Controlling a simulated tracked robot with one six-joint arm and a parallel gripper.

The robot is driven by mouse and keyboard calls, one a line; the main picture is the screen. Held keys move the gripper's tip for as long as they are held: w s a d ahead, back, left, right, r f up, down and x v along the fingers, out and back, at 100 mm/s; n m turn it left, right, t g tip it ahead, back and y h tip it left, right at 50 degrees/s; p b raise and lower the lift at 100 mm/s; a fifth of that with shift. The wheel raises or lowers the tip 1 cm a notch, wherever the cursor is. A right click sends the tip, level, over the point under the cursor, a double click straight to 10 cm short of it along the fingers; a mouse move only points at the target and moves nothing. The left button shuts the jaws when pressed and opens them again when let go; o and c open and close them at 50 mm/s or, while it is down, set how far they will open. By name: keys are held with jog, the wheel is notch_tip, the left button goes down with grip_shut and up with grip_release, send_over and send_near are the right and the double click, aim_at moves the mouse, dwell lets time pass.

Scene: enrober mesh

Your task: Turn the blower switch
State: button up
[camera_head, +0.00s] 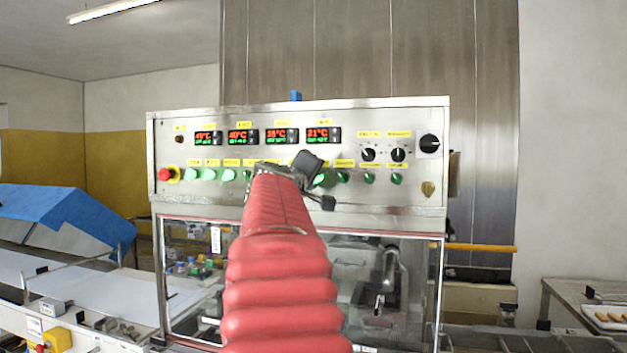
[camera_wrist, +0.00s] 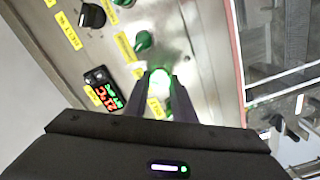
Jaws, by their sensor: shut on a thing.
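The steel control panel (camera_head: 420,170) carries a row of green switches with yellow labels under the temperature displays. In the wrist view, a brightly lit, whitish-green switch (camera_wrist: 160,79) sits between the two dark fingers of my gripper (camera_wrist: 161,84), which are shut on it. Its label is not readable, so I cannot tell by name that it is the blower switch. In the head view, my red-sleeved arm reaches up to the panel, and my fingertips and the held switch are hidden behind it.
Green switches (camera_head: 369,178) continue to the right of my arm. Black knobs (camera_head: 398,155) sit above them, and a red stop button (camera_head: 165,174) is at the far left. A neighbouring dark-green switch (camera_wrist: 144,41) is close to my fingers. Glass doors lie below the panel.

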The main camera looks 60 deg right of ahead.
jog(key=shift+s+d+f, duration=0.1)
jog(key=shift+d+f, duration=0.05)
jog(key=shift+f, duration=0.1)
jog(key=o, duration=1.1)
jog(key=shift+r, duration=0.15)
jog(key=shift+c, duration=0.2)
jog(key=s+a, duration=0.2)
jog(key=a, duration=1.1)
jog(key=shift+a, duration=0.4)
